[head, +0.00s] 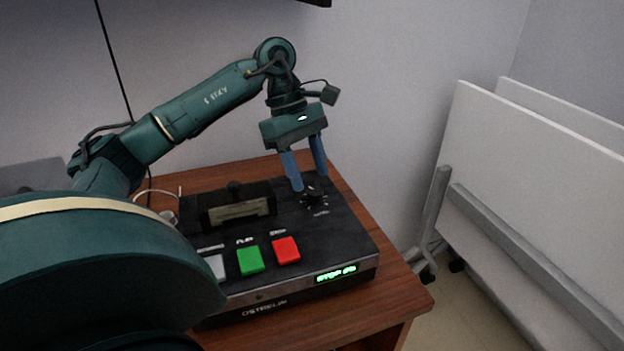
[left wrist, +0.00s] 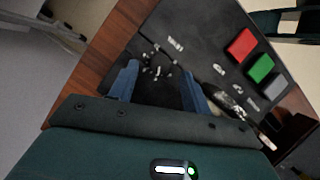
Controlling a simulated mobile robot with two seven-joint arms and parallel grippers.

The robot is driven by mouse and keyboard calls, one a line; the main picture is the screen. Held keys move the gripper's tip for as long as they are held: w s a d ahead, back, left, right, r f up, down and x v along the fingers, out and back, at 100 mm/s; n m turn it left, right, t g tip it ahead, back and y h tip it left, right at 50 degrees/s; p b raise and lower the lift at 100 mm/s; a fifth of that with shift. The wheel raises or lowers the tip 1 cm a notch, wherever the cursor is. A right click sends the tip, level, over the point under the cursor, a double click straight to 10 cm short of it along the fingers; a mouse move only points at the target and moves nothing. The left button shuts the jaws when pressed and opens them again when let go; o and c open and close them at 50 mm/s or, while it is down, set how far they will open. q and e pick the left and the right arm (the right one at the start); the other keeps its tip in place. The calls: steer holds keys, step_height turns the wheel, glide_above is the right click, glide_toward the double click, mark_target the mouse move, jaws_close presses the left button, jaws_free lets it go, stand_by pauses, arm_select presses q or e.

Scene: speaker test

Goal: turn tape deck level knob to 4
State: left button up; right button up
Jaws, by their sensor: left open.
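The black tape deck (head: 330,240) sits on a wooden table. Its level knob (head: 314,199) is a small dark dial ringed by white marks at the deck's back right; it also shows in the left wrist view (left wrist: 160,66). The knob's setting is too small to read. My left gripper (head: 309,182) comes down over the back right of the deck, its two blue fingers apart and empty. In the left wrist view the fingers (left wrist: 160,82) point toward the knob, which lies between and slightly beyond their tips. I cannot tell whether they touch it. My right gripper is not in view.
The deck has a green button (head: 250,260), a red button (head: 286,250), a grey button (head: 215,266) and a lit green display (head: 337,273) starting with "STOP". A cassette bay (head: 238,210) stands left of the knob. White folded panels (head: 530,190) lean at the right.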

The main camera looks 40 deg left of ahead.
arm_select(q)
steer(key=p+v, duration=0.2)
steer(key=v, duration=0.8)
